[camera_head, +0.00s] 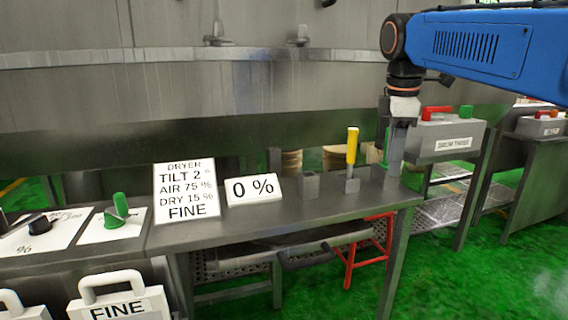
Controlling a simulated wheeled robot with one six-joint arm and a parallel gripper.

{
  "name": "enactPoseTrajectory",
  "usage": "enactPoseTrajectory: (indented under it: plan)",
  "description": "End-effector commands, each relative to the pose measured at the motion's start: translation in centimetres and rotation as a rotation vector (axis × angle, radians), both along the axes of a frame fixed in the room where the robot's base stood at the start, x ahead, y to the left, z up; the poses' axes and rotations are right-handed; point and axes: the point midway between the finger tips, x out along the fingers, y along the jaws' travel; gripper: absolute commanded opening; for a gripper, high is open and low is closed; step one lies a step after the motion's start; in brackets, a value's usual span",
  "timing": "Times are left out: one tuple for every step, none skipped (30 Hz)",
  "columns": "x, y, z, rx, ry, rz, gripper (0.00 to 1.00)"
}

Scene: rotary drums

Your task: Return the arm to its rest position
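My blue arm (480,45) reaches in from the upper right. Its wrist bends down at the right end of the grey table (290,225). My gripper (393,165) points down there, low over the tabletop. Its fingers blend with grey parts around them, so I cannot tell if they are open or shut. A strip of green (387,143) shows just left of the fingers, mostly hidden; I cannot tell if the gripper touches it.
A yellow-handled tool (351,147) stands upright in a grey holder left of my gripper. The "DRUM THREE" box (445,138) with red and green controls is close on the right.

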Motion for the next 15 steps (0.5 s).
enactPoseTrajectory:
  plan:
    - [-1.6,-0.5,-1.0,0.014,-0.017,-0.062,0.39]
    - [-2.3,-0.7,-1.7,0.025,-0.027,-0.101,0.39]
    - [-3.3,-1.0,-2.5,0.038,-0.041,-0.155,0.39]
    - [-4.1,-1.2,-3.2,0.048,-0.051,-0.193,0.39]
    - [-4.8,-1.3,-3.9,0.058,-0.060,-0.233,0.39]
    - [-5.8,-1.6,-4.8,0.073,-0.074,-0.285,0.39]
    - [-6.6,-1.8,-5.5,0.084,-0.083,-0.324,0.39]
    - [-7.3,-1.9,-6.3,0.096,-0.093,-0.364,0.39]
    - [-8.3,-2.1,-7.3,0.112,-0.106,-0.417,0.39]
    - [-9.1,-2.3,-8.1,0.125,-0.115,-0.456,0.39]
    - [-9.9,-2.4,-8.9,0.136,-0.123,-0.495,0.39]
    - [-10.8,-2.6,-10.0,0.154,-0.137,-0.548,0.39]
    - [-11.6,-2.7,-10.8,0.167,-0.145,-0.587,0.39]
    - [-12.4,-2.8,-11.7,0.180,-0.153,-0.628,0.39]
    - [-13.3,-3.0,-12.8,0.199,-0.165,-0.681,0.39]
